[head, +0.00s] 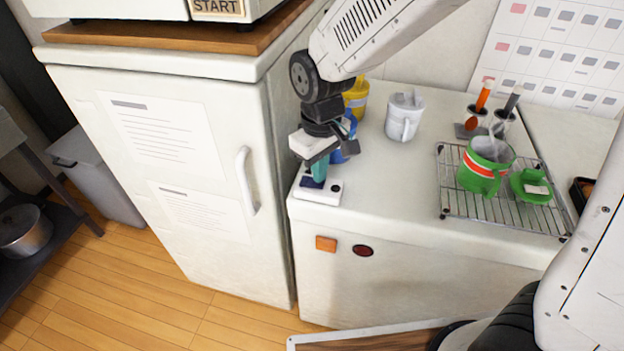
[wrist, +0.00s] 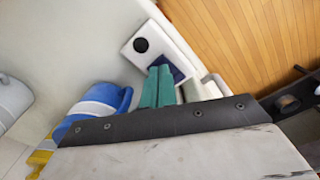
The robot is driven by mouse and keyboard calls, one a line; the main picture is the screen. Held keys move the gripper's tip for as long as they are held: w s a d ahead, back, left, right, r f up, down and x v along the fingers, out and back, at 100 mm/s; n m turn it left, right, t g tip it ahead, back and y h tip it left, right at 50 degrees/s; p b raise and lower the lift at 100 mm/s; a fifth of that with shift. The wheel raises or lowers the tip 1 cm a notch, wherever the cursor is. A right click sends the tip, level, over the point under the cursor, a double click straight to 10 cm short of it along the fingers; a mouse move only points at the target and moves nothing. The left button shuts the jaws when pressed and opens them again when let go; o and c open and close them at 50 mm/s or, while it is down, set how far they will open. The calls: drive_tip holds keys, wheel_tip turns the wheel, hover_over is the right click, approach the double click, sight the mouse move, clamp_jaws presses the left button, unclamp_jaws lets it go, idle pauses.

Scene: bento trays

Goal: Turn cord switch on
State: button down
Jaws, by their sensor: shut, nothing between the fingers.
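The cord switch seems to be a small white box (head: 333,196) at the front left corner of the white counter, beside the fridge. It has a dark blue patch under the fingers and a black round spot. In the wrist view the white box (wrist: 136,52) shows the black spot at its left and the dark blue part (wrist: 178,70) beside the fingertips. My gripper (head: 319,172) has teal fingers, shut and empty, pointing down right over the box. The wrist view shows the fingers (wrist: 157,88) side by side, hiding part of the blue patch. I cannot tell whether they touch it.
A blue-and-white cup (wrist: 97,104) stands close beside my gripper, with a yellow cup (head: 357,92) behind. A white mug (head: 404,117) stands further right. The fridge (head: 180,150) is left.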

drive_tip(key=shift+f, duration=0.55)
drive_tip(key=shift+r, duration=3.5)
